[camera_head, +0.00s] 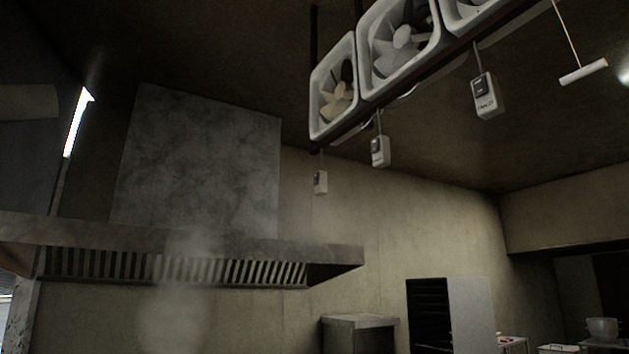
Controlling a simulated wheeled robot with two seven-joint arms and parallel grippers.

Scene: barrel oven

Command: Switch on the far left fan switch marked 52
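Several fans hang in a row below the ceiling at the upper right. Under them hang small white switch boxes. The leftmost and farthest switch box (320,182) hangs under the leftmost fan (334,92); its marking is too small to read. A middle switch box (380,152) hangs under the second fan (401,46). The nearest switch box (485,96) hangs to the right, with a dark rocker and blurred lettering. Neither of my grippers is in view.
A large metal hood (190,264) with a slatted underside spans the left. A metal cabinet (360,333) and a tall rack (429,312) stand below by the wall. A white bar (583,72) hangs from a cord at the upper right. Space around the switch boxes looks open.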

